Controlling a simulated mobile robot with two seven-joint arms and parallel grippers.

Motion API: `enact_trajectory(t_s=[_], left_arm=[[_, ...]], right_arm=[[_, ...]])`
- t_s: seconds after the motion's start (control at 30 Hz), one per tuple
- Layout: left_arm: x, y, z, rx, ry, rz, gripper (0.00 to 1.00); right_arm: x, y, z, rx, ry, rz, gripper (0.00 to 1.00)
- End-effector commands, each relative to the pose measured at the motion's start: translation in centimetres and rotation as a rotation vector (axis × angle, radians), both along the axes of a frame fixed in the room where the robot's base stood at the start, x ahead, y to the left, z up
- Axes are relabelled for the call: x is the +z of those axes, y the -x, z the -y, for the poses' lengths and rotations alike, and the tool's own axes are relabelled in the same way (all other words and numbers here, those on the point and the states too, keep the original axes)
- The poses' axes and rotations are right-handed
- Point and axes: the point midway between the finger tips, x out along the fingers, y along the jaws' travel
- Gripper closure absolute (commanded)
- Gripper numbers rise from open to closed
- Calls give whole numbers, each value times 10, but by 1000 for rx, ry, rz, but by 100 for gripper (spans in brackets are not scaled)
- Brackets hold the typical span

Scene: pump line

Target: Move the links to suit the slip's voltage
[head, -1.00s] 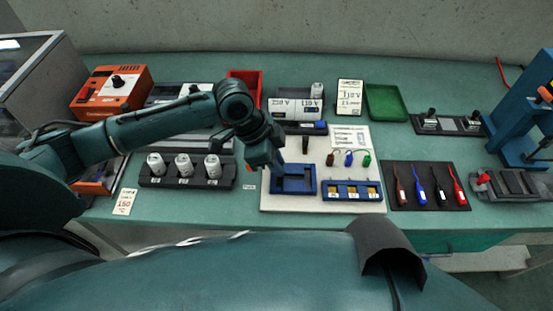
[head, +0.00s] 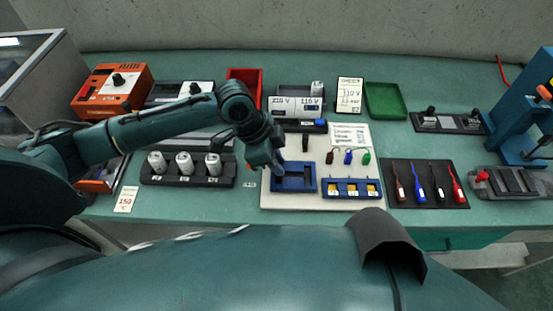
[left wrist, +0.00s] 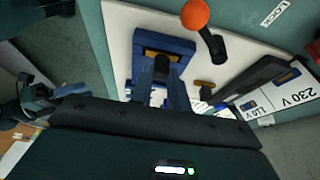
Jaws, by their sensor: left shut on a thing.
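A blue frame (head: 314,180) with a dark inside lies on the white board, beside a blue holder (head: 351,196) with several yellow pieces. My left gripper (head: 277,168) is at the left edge of the blue frame. In the left wrist view my left gripper (left wrist: 163,70) is shut on a small dark piece at the blue frame (left wrist: 150,38); the fingers hide most of it, so I cannot tell if it is a link. My right gripper is not in view.
A lever with an orange knob (left wrist: 195,14) stands close to the left gripper. A box marked 230 V and 115 V (head: 290,104) stands behind the board. Grey cylinders in a black rack (head: 188,182) are left; a black mat (head: 408,170) with coloured tools is right.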

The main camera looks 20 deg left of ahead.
Motion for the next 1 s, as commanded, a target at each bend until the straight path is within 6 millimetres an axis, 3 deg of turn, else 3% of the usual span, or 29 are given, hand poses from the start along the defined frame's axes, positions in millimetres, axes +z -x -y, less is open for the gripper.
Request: enact_trajectory(t_s=[0.7, 0.73, 1.0], left_arm=[[-6, 0, 0, 0, 0, 0, 100], [-6, 0, 0, 0, 0, 0, 81], [-6, 0, 0, 0, 0, 0, 59]], right_arm=[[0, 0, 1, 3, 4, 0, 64], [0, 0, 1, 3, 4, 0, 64], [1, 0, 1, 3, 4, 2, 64]])
